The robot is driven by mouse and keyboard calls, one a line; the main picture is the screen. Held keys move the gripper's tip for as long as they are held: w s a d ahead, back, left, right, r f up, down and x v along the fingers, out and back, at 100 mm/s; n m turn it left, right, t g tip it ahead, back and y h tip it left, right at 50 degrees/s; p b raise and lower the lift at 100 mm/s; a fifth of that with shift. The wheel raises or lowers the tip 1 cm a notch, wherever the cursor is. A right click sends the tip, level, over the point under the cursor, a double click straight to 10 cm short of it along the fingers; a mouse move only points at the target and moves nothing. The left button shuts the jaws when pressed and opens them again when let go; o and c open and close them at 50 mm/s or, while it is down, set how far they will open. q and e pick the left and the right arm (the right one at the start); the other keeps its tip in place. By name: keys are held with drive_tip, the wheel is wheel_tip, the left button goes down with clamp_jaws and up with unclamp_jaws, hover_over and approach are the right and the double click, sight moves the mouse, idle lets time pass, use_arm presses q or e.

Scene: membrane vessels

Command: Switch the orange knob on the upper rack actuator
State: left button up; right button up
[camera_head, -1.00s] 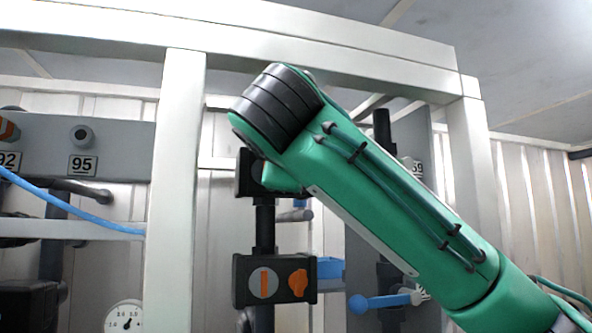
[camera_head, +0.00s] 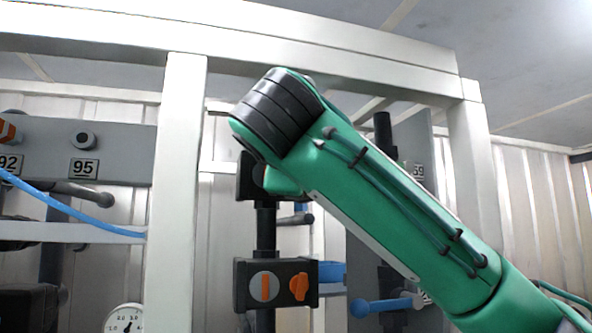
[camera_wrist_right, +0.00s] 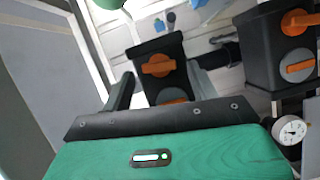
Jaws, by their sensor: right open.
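In the head view, the upper actuator (camera_head: 247,177) is a dark box mostly hidden behind my right arm; its knob is not clear there. Below it on the same pipe is a second dark actuator (camera_head: 275,285) with an orange-striped round dial and an orange knob (camera_head: 299,287). In the right wrist view, my right gripper (camera_wrist_right: 160,77) is open, its two dark fingers either side of a dark actuator box, apparently the upper one. An orange knob (camera_wrist_right: 158,66) on that box shows between the fingers, with nothing gripped; contact cannot be told. My left gripper is not in view.
A white frame post (camera_head: 178,190) stands left of the actuators. A blue-handled valve (camera_head: 385,305) is at lower right in the head view. In the wrist view another actuator (camera_wrist_right: 262,50) with an orange knob is close on the right, above a gauge (camera_wrist_right: 289,130).

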drive_tip(key=s+a+b, duration=0.1)
drive_tip(key=s+b, duration=0.5)
drive_tip(key=s, duration=0.7)
drive_tip(key=shift+s+r+b, duration=0.3)
drive_tip(key=shift+r, duration=0.1)
